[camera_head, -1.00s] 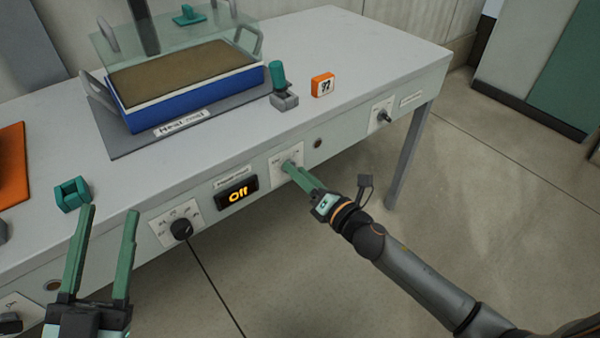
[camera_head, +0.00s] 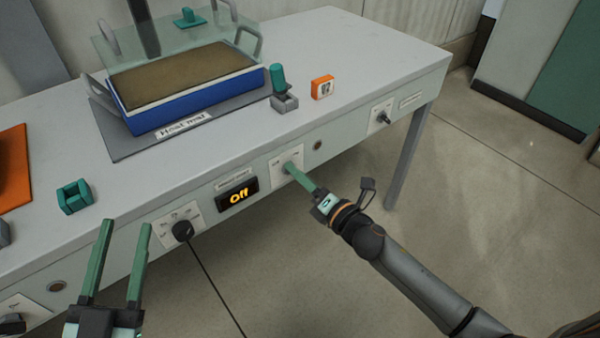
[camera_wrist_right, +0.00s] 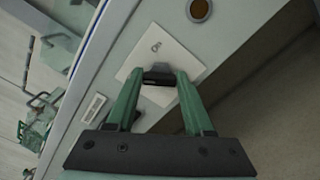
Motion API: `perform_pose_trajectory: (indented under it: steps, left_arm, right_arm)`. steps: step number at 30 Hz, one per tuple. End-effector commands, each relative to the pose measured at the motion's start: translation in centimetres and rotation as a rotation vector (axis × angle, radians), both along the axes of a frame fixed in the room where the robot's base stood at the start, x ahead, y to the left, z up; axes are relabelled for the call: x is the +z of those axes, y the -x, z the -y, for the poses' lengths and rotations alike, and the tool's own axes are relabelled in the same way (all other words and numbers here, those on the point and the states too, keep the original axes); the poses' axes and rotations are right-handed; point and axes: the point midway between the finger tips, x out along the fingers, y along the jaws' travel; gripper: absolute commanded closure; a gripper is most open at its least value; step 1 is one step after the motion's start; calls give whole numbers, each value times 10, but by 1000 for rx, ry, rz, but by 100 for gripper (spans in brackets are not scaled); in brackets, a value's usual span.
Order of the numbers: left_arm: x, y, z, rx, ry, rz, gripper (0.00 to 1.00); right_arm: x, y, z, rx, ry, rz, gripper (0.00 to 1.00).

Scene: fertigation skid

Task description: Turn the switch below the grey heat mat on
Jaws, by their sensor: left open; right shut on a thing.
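The grey heat mat (camera_head: 118,143) lies on the bench under a blue tray with brown fill. On the bench front below it, a white switch plate (camera_head: 277,156) sits right of a display (camera_head: 238,194) reading "Off". My right gripper (camera_head: 290,170) is shut on the small dark switch knob at this plate. The knob (camera_wrist_right: 158,76) shows between the fingertips in the right wrist view, on the white plate (camera_wrist_right: 168,50). In the head view the fingers hide most of the knob. My left gripper (camera_head: 122,225) is open and empty, in front of the bench at lower left.
A black rotary knob (camera_head: 183,231) on a plate is left of the display. Another switch (camera_head: 383,117) is at the right of the bench front. An orange block (camera_head: 322,87), a grey-green toggle piece (camera_head: 284,102) and a green holder (camera_head: 74,196) stand on the bench top.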

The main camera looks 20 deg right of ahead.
Motion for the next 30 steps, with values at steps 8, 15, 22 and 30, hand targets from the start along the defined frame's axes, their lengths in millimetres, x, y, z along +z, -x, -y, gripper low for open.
perform_pose_trajectory:
  steps: [8, 15, 22, 30]
  left_arm:
    - [-58, -12, -4, 36, -2, -257, 51]
    - [-123, -6, -7, 65, -4, -527, 51]
    - [-191, 19, -8, 85, -9, -816, 51]
    - [-260, 73, -5, 94, -18, -1161, 51]
  right_arm:
    - [0, 0, 0, -1, -246, -91, 100]
    - [0, 0, 1, 0, -459, -169, 100]
    - [-1, 0, 1, -2, -666, -244, 100]
    - [-2, 0, 0, -1, -905, -330, 100]
